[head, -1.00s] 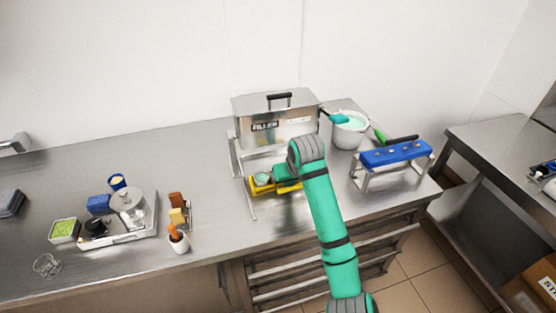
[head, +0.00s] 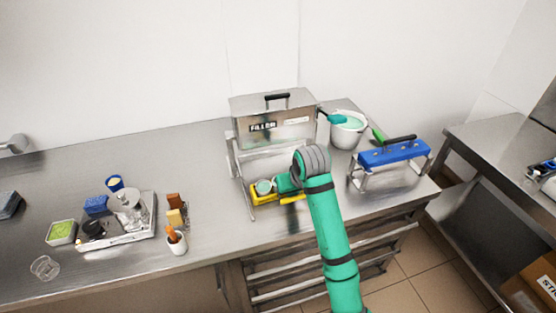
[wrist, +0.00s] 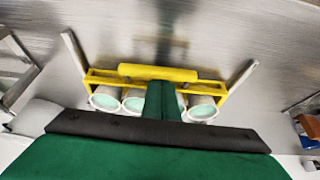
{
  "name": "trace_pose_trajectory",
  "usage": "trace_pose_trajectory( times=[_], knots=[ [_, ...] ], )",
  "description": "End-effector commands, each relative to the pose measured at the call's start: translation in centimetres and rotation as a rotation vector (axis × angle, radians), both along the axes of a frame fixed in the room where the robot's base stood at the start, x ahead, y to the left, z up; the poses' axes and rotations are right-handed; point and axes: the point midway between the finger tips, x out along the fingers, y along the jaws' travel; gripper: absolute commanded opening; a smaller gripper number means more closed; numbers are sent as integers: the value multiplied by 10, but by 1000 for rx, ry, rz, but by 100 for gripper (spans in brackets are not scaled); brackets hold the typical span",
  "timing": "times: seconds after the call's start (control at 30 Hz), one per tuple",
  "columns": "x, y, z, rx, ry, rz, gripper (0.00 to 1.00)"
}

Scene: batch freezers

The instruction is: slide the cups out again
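A yellow cup carrier (head: 262,197) stands on the steel counter in front of the filler (head: 272,121). In the wrist view the carrier (wrist: 103,78) holds several pale cups (wrist: 199,112) with mint-green contents in a row, partly hidden by my gripper. Its thick yellow bar handle (wrist: 158,72) runs along the side away from the cups. My gripper (wrist: 165,86) has its green fingers close together over the carrier's middle, their tips against or just behind the handle. The exact contact is hidden. In the head view my gripper (head: 282,184) covers the carrier's right part.
Metal rails (wrist: 75,52) flank the carrier. A white tub of mint mix (head: 347,130) and a blue-topped rack (head: 394,152) stand to the right. A steel tray (head: 147,228) with small items and a brush cup (head: 177,243) are to the left. Counter between is clear.

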Motion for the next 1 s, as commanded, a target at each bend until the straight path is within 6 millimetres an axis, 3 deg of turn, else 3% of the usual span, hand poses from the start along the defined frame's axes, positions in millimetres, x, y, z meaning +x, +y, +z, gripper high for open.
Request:
trace_pose_trajectory(
  times=[0.33, 0.8, 1.0],
  knots=[
    [-14, -2, 0, 0, -1, 2, 0],
    [-10, -5, 1, 0, 0, -4, 0],
    [-14, -6, 10, 0, -1, -4, 0]
  ],
)
